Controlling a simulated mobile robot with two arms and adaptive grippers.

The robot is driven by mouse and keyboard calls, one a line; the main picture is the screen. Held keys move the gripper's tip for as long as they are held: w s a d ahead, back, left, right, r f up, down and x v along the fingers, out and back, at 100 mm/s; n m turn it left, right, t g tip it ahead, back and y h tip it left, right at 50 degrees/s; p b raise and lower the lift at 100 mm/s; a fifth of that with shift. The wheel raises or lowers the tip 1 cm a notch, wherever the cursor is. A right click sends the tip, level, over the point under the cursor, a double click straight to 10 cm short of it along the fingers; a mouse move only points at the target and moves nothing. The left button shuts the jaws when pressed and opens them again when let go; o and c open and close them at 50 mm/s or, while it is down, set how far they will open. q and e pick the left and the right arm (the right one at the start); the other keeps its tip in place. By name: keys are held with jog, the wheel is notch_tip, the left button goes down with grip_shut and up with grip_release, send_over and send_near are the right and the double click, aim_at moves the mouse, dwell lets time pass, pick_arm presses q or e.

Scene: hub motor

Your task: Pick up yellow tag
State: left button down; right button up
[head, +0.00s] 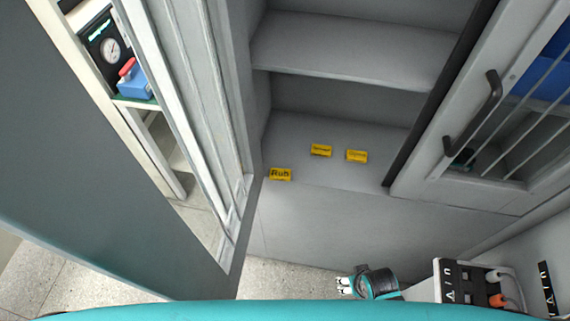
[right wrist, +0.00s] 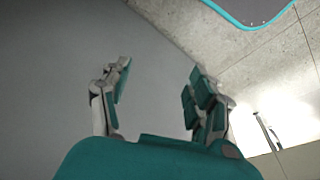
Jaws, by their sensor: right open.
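Three yellow tags with dark lettering lie on the bottom shelf of a grey cabinet in the head view. The left yellow tag (head: 280,174), which reads "Rub", is at the shelf's front edge. The middle yellow tag (head: 321,150) and the right yellow tag (head: 357,155) lie farther back; their print is too small to read. My right gripper (head: 345,286) is low in the head view, in front of and below the shelf, apart from the tags. In the right wrist view my right gripper (right wrist: 157,84) is open and empty, with no tag visible. My left gripper is not in view.
The bottom shelf (head: 325,182) has an upper shelf (head: 350,45) above it. A large grey panel (head: 90,150) stands at left, and a barred door with a handle (head: 473,118) at right. A box with connectors (head: 465,285) is at lower right.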

jog(key=w+a+r+n+y+p, duration=0.1)
jog(key=w+a+r+n+p, duration=0.2)
jog(key=r, duration=0.7)
jog(key=w+a+r+t+y+p, duration=0.1)
jog(key=w+a+r, duration=0.35)
jog(key=r, duration=0.45)
jog(key=w+a+r+n+y+p, duration=0.15)
jog(key=a+r, duration=0.25)
jog(key=r, duration=0.6)
jog(key=w+a+r+n, duration=0.5)
jog(key=w+a+n, duration=0.2)
jog(key=a, duration=0.1)
jog(key=n+g+h+b, duration=0.15)
jog(key=n+b, duration=0.25)
jog(key=b, duration=0.4)
send_over(280, 173)
jog(key=s+d, duration=0.1)
jog(key=d, duration=0.1)
jog(key=f, duration=0.9)
jog(key=shift+a+f, duration=0.2)
jog(key=shift+f, duration=0.2)
jog(key=b+x, duration=0.2)
jog(key=b, duration=0.1)
jog(key=b+x, duration=0.3)
jog(key=shift+s, duration=0.2)
jog(key=shift+w+a+f+b, duration=0.15)
jog(key=shift+f+b, duration=0.2)
jog(key=shift+b, duration=0.2)
jog(key=shift+r, duration=0.1)
